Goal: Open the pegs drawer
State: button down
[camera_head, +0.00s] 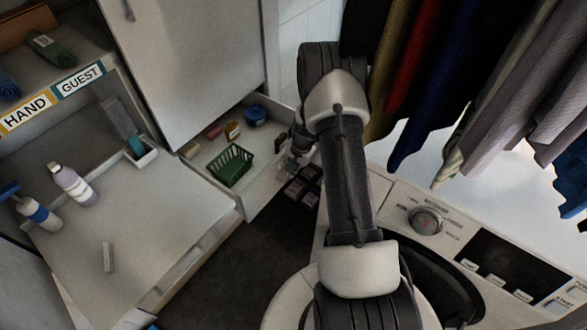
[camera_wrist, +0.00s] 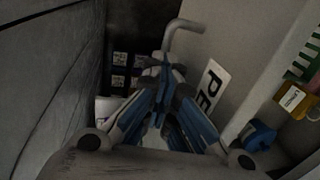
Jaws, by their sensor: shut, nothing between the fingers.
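The pegs drawer (camera_head: 264,172) stands pulled out of the white cabinet in the head view, with its inside showing. In the wrist view its pale front (camera_wrist: 238,55) bears a label (camera_wrist: 211,88) of which "PE" can be read. A grey bar handle (camera_wrist: 184,32) sticks out from that front. My gripper (camera_wrist: 165,78) is shut and empty, its fingertips close to the drawer front and just below the handle in the picture. I cannot tell whether they touch it. In the head view my gripper (camera_head: 297,153) is partly hidden by my arm at the drawer's front.
A green basket (camera_head: 229,165) and a blue tub (camera_head: 254,115) lie in the drawer. A white washing machine (camera_head: 395,205) stands on the right, under hanging clothes (camera_head: 425,75). Bottles (camera_head: 72,185) stand on the left counter. Dark floor (camera_head: 215,270) lies between.

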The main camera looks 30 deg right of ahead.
jog(key=shift+s+a+f, duration=0.2)
jog(key=shift+s+f, duration=0.1)
jog(key=c, duration=1.7)
grip_release()
jog(key=shift+w, duration=0.1)
jog(key=shift+w+d+r, duration=0.1)
jog(key=shift+r, duration=0.05)
jog(key=r, duration=0.2)
jog(key=s+r, duration=0.1)
jog(key=r, duration=0.4)
jog(key=shift+s+d+r, duration=0.15)
jog(key=shift+d, duration=0.1)
